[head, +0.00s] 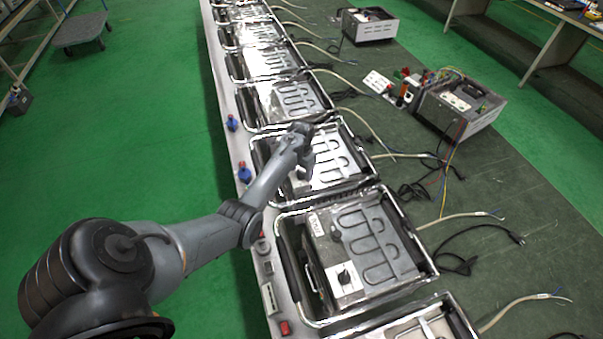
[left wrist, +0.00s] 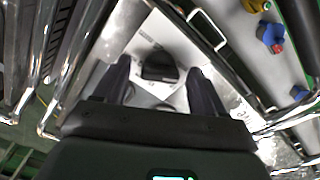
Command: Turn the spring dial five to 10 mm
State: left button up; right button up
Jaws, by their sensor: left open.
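My left gripper (head: 303,165) is over the heating unit (head: 345,165) in the middle of the row in the head view. In the left wrist view the left gripper (left wrist: 160,72) is open, with one dark finger on each side of a black dial (left wrist: 158,67). The dial sits on a pale plate (left wrist: 140,40) with markings too small to read. The fingers look apart from the dial; their height over it is hard to tell. In the head view my arm and gripper hide this dial. My right gripper is not in view.
A nearer unit with its own black dial (head: 344,277) stands in front. Chrome frames (left wrist: 205,28) rise close around the gripper. Blue knobs (head: 244,174) and a red one (head: 285,328) lie along the left rail. Cables lie on the right.

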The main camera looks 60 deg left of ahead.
pick_arm(q)
jog(key=c, duration=1.1)
jog(key=shift+o, duration=0.2)
jog(key=shift+r+m+p, duration=0.2)
jog(key=shift+m+p, duration=1.1)
jog(key=shift+p, duration=0.1)
jog(key=m+p, duration=0.1)
jog(key=m, duration=0.1)
jog(key=shift+m+p, duration=0.3)
jog(key=m+p, duration=0.1)
jog(key=m, duration=0.2)
jog(key=shift+f, duration=0.15)
jog(key=shift+m, duration=1.7)
